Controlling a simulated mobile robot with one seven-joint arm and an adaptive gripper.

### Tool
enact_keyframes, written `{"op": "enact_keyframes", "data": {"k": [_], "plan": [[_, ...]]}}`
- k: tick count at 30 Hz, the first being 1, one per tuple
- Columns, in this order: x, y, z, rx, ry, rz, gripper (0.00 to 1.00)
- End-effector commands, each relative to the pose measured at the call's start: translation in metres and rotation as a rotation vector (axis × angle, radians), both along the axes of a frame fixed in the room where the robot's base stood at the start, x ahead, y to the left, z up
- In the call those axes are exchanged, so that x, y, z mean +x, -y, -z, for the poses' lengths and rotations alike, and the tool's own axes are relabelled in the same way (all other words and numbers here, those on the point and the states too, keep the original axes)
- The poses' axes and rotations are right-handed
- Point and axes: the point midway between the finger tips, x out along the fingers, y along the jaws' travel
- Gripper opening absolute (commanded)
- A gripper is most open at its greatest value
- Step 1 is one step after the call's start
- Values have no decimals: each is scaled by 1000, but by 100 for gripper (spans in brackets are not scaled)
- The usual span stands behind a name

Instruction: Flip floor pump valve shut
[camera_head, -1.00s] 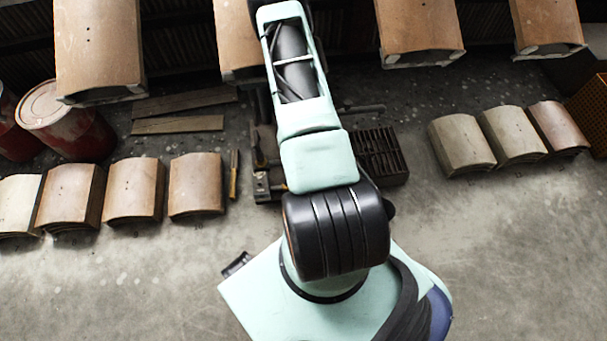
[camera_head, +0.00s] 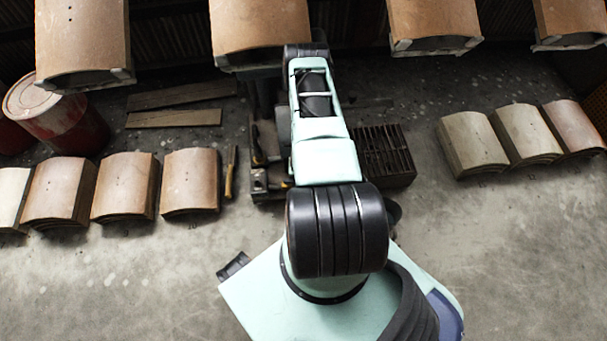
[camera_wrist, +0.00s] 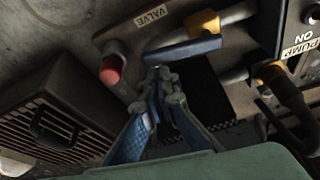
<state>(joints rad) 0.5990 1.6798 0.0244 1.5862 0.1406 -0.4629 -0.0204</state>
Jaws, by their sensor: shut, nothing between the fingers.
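In the wrist view, a VALVE label (camera_wrist: 152,14) sits on the pump's housing. Below it a blue bar-shaped valve lever (camera_wrist: 183,50) runs roughly across the picture, near a brass fitting (camera_wrist: 203,22) at its upper right. My gripper (camera_wrist: 157,76) is shut and empty, its fingertips just below the left part of the lever. I cannot tell whether they touch it. In the head view the floor pump (camera_head: 268,183) stands on the floor behind my arm, which hides my gripper and most of the pump.
A red knob (camera_wrist: 111,68) is left of my fingertips. A yellow-and-black connector (camera_wrist: 285,88) and PUMP ON label (camera_wrist: 300,48) are at right. A slatted box (camera_wrist: 50,130) is at lower left. Curved panels (camera_head: 190,180) stand either side; others (camera_head: 433,22) hang above.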

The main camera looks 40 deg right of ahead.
Motion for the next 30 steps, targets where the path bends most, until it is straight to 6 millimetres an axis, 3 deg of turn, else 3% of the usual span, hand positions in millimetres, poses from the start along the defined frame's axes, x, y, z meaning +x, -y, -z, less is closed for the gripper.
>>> {"op": "enact_keyframes", "data": {"k": [4,20,30], "plan": [[2,2,10,0,0,0,0],[2,2,11,0,0,14,0],[-8,-6,12,-1,-1,188,0]]}}
